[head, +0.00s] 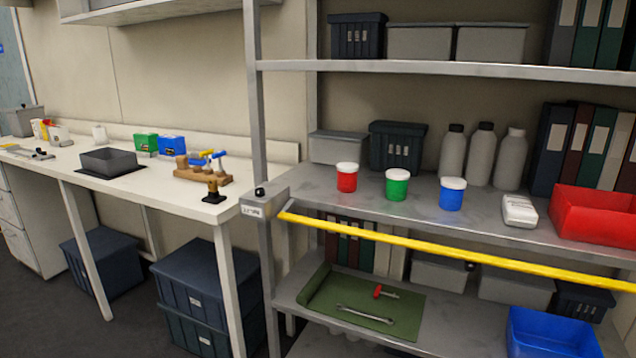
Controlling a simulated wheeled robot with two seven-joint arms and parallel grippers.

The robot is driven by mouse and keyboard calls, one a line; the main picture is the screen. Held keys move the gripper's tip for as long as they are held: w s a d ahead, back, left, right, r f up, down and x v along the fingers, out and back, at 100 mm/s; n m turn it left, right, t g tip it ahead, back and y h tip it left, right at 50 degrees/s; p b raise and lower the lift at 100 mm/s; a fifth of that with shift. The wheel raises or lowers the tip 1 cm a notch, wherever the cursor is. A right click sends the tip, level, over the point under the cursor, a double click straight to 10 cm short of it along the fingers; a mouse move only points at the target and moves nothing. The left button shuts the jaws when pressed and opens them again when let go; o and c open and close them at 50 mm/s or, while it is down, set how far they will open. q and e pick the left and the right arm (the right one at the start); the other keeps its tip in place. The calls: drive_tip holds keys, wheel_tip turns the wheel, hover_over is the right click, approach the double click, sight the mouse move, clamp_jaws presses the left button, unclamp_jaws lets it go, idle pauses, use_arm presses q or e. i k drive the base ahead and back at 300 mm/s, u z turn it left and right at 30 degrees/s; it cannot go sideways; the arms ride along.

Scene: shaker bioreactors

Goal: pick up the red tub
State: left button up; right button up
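The red tub (347,179) is a small cylinder with a white lid. It stands upright on the middle shelf (325,200) of the metal rack, near the left end. A green tub (397,186) and a blue tub (452,195), also with white lids, stand to its right with gaps between them. Neither of my grippers shows in the head view.
A yellow bar (450,254) runs along the rack's front, just below the middle shelf. A grey box (339,147) and a dark bin (396,147) stand behind the tubs. A red bin (592,218) and a white device (519,211) are at the right. A workbench (130,200) stands left.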

sight(347, 172)
drive_tip(key=z, duration=0.55)
drive_tip(key=k, duration=0.25)
drive_tip(key=u, duration=1.5)
drive_tip(key=i, duration=1)
drive_tip(key=z, duration=0.65)
